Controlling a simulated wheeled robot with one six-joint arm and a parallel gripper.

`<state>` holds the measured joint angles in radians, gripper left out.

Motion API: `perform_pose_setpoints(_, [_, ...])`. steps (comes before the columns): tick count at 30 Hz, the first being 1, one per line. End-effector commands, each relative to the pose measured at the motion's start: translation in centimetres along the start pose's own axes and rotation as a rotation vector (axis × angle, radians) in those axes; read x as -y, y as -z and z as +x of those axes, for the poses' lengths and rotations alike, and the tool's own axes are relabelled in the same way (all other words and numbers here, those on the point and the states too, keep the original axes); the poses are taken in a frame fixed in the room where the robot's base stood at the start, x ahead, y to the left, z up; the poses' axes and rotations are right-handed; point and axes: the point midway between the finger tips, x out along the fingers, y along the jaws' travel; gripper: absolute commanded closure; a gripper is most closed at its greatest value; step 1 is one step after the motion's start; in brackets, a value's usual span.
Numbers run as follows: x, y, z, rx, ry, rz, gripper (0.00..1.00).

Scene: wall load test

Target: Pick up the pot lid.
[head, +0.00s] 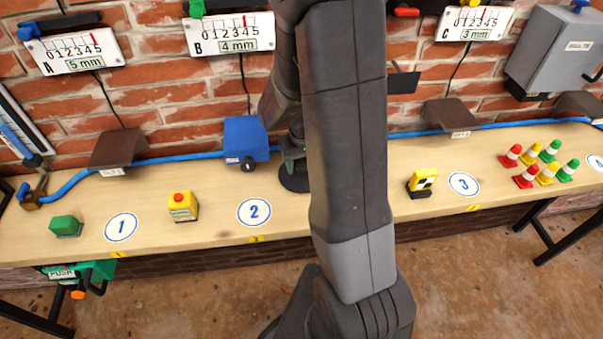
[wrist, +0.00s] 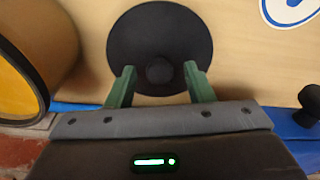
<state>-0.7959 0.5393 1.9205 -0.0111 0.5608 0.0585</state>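The pot lid is a round, flat black disc with a small round knob in its middle. In the wrist view the lid (wrist: 159,30) lies on the wooden bench top. In the head view the lid (head: 294,184) is partly hidden behind my arm, to the right of the white disc marked 2. My gripper (wrist: 159,72) has green fingers, set apart on either side of the knob, with gaps showing between them and it. My gripper also shows in the head view (head: 291,160), above the lid. I cannot tell its exact height over the lid.
A dark cylinder with a yellow face (wrist: 35,55) stands close left of my gripper in the wrist view. A blue box (head: 247,138) with a black knob and a blue hose (head: 185,160) run along the wall side.

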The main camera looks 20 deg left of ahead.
Motion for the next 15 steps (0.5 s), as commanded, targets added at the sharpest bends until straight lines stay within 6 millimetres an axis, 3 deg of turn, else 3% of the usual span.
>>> perform_pose_setpoints(1, [0.00,0.00,-0.01,0.000,0.000,0.000,0.63])
perform_pose_setpoints(6, [0.00,-0.01,-0.02,0.000,0.000,0.000,0.96])
perform_pose_setpoints(8, [0.00,0.00,-0.03,0.000,0.000,0.000,1.00])
perform_pose_setpoints(15, [0.00,0.03,-0.14,0.000,0.000,0.000,1.00])
